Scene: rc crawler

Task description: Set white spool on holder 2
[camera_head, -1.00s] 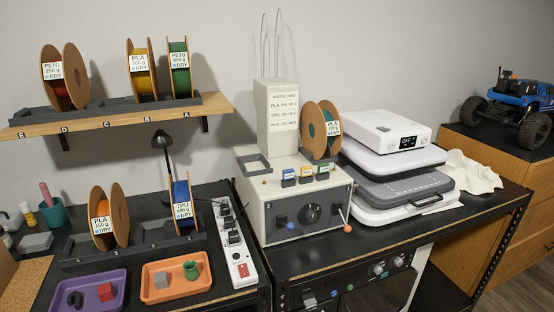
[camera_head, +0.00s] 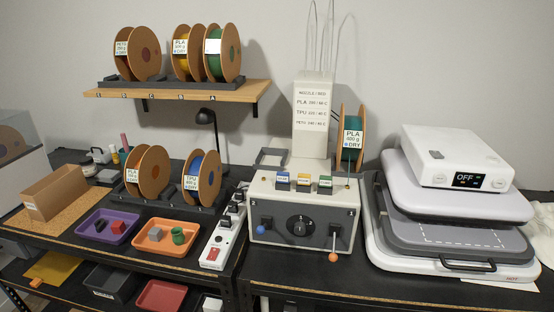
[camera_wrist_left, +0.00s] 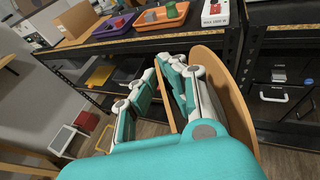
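In the left wrist view my left gripper (camera_wrist_left: 164,72) has teal and white fingers around one side of a spool with tan flanges (camera_wrist_left: 238,108). A tan edge shows between the fingers, and the wide flange stands to their right. The spool's filament colour and label are hidden. The spool is held in the air in front of the bench. Neither gripper shows in the head view. A dark lower rack (camera_head: 92,178) holds an orange spool (camera_head: 148,172) and a blue spool (camera_head: 201,177).
A wall shelf (camera_head: 232,92) carries several spools. A purple tray (camera_head: 108,226), an orange tray (camera_head: 166,238) and a power strip (camera_head: 222,243) lie before the rack.

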